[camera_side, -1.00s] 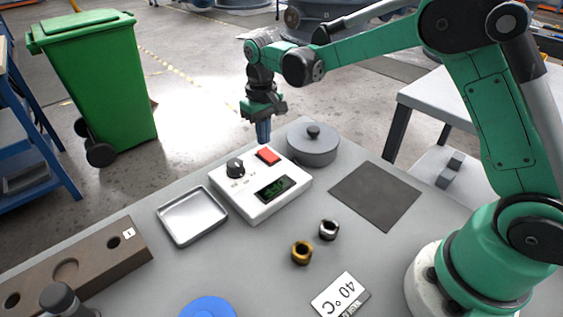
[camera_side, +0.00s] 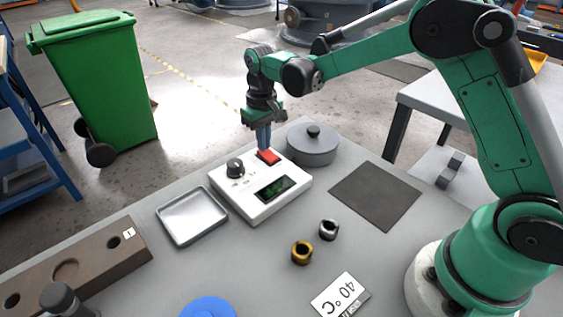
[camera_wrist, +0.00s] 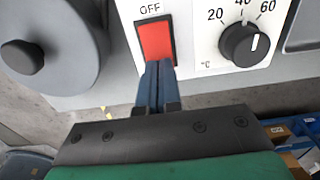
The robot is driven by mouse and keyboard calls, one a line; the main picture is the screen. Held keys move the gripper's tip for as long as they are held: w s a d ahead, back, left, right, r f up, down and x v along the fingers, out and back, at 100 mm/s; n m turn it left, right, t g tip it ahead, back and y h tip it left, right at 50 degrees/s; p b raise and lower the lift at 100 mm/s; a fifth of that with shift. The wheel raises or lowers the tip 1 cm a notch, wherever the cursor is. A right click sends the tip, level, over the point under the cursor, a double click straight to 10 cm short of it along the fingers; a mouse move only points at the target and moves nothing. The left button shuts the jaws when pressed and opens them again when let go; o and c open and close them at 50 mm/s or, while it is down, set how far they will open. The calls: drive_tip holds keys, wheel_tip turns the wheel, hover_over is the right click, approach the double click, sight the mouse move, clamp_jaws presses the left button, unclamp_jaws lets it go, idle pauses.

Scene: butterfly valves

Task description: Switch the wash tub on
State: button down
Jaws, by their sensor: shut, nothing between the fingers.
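The white control box (camera_side: 243,205) stands on the grey table, with a red rocker switch (camera_side: 268,157), a black dial (camera_side: 235,166) and a dark display (camera_side: 273,189). My gripper (camera_side: 264,148) is shut and empty, pointing down with its blue fingertips at the red switch. In the wrist view the fingertips (camera_wrist: 157,68) overlap the lower end of the red switch (camera_wrist: 156,40), opposite its OFF label. I cannot tell whether they press on it. The wash tub (camera_side: 312,149), a round grey lidded pot, stands right beside the box.
A metal tray (camera_side: 191,216) lies left of the box and a dark mat (camera_side: 375,196) to the right. A 40 °C card (camera_side: 340,297) lies near my base.

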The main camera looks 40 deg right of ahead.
drive_tip(key=shift+f, duration=0.3)
drive_tip(key=shift+r, duration=3.5)
drive_tip(key=shift+s+r, duration=0.25)
drive_tip(key=shift+r, duration=0.05)
drive_tip(key=s+d+r+t, duration=0.1)
drive_tip(key=s+t, duration=0.6)
drive_tip(key=s, duration=0.8)
drive_tip(key=shift+d+r, duration=0.25)
drive_tip(key=shift+r, duration=0.45)
